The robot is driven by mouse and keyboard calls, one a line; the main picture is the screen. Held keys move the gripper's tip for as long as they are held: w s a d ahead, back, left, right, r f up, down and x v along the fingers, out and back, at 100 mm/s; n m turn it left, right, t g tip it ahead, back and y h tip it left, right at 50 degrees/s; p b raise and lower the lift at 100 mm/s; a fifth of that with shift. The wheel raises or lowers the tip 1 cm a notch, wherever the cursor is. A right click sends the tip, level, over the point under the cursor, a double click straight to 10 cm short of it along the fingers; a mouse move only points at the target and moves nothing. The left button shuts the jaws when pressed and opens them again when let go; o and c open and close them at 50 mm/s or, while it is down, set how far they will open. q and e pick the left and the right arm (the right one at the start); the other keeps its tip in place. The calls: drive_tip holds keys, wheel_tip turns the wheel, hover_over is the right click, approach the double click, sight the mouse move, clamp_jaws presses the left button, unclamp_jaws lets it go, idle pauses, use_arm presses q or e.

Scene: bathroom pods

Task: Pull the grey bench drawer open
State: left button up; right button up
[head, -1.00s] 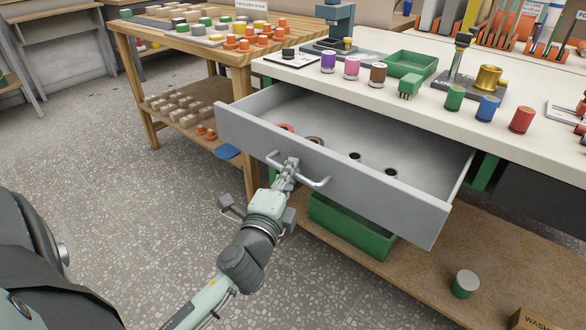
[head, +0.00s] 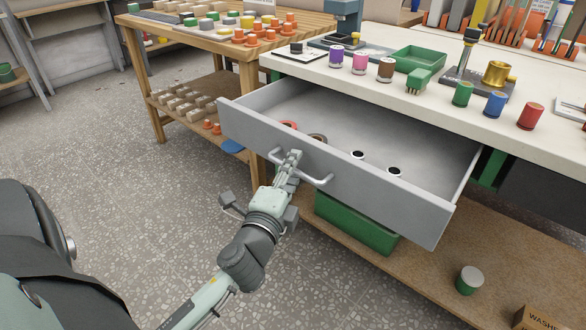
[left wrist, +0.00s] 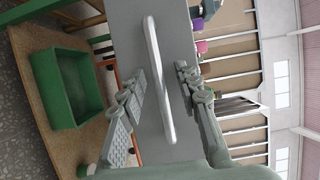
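The grey drawer (head: 335,180) stands well out from the white-topped bench, and its inside shows. A bar handle (head: 318,181) is on its front. My left gripper (head: 288,162) is at the left part of this handle. In the left wrist view the handle (left wrist: 160,80) runs between the two fingers of the left gripper (left wrist: 163,92), with a visible gap on each side, so the fingers look open around it. Red, brown and white round items (head: 357,155) lie in the drawer. My right gripper is not in view.
A green bin (head: 355,225) stands on the lower shelf below the drawer, with a green-and-white tin (head: 469,280) to the right. Paint pots (head: 495,103) and a green tray (head: 418,59) are on the bench. Speckled floor (head: 150,220) is free at the left.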

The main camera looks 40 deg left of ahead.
use_arm(q)
drive_tip(key=v, duration=0.7)
drive_tip(key=shift+s, duration=0.25)
idle(0.3)
wheel_tip(320, 180, down, 18)
drive_tip(key=s+a+n+g, duration=0.1)
drive_tip(key=a+n+g, duration=0.1)
drive_tip(key=n+g, duration=0.55)
drive_tip(key=s+d+f+n+g+h, duration=0.2)
drive_tip(key=s+f+g, duration=0.1)
drive_tip(key=f, duration=0.5)
drive_tip(key=s+d+f+n+g+h, duration=0.2)
drive_tip(key=s+d+f+n+g, duration=0.1)
drive_tip(key=s+f, duration=0.3)
wheel_tip(320, 180, down, 3)
drive_tip(key=shift+r+g, duration=0.25)
drive_tip(key=shift+g, duration=0.1)
